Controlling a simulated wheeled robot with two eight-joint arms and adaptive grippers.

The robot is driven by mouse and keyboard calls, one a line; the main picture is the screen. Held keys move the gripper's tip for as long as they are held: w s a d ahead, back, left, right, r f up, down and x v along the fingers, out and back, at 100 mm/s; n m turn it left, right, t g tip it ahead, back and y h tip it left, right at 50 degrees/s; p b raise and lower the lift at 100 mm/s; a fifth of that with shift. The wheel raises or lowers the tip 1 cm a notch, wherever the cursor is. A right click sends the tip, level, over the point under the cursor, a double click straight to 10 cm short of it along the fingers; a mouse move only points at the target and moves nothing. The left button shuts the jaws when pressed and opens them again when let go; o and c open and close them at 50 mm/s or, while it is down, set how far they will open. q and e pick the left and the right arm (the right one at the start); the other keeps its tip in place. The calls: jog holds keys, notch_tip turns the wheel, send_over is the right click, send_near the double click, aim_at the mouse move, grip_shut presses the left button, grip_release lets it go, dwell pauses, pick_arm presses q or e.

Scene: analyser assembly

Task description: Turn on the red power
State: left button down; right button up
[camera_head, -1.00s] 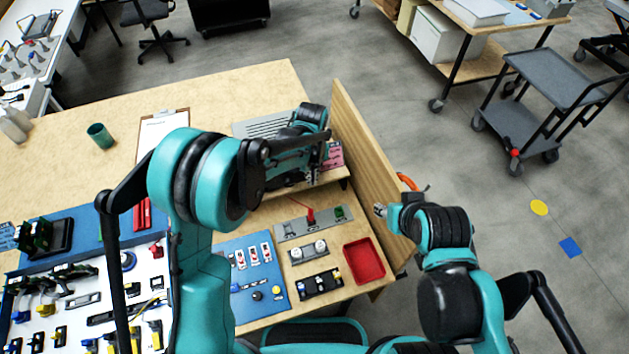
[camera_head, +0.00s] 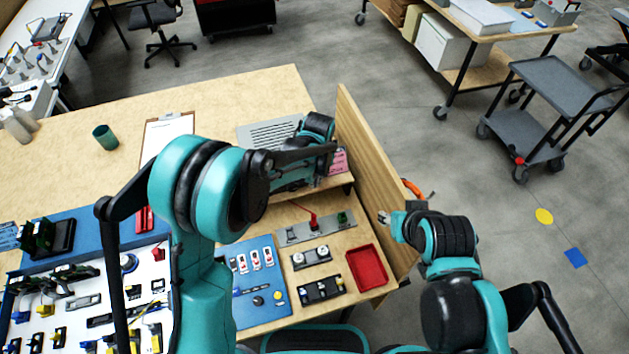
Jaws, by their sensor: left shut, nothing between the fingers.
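A red lever-like part (camera_head: 312,219) stands on a grey panel strip (camera_head: 288,238) near the table's right end, with a green part (camera_head: 342,217) beside it. I cannot tell the red part's switch position. My left gripper (camera_head: 296,186) is shut and empty, over the shelf behind the grey strip and apart from the red part; its fingers are mostly hidden by my own arm.
A wooden side board (camera_head: 362,170) rises at the table's right edge. A red tray (camera_head: 367,268), a black module (camera_head: 322,290) and a blue mat (camera_head: 250,308) lie in front of the strip. A grey vented device (camera_head: 268,133) stands behind. The back left of the table is mostly clear.

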pick_arm(q)
jog(key=shift+t+b, duration=0.3)
jog(key=shift+t, duration=0.2)
jog(key=shift+w, duration=0.1)
jog(key=shift+p+v, duration=0.5)
jog(key=shift+v, duration=0.35)
jog(key=shift+w, duration=0.15)
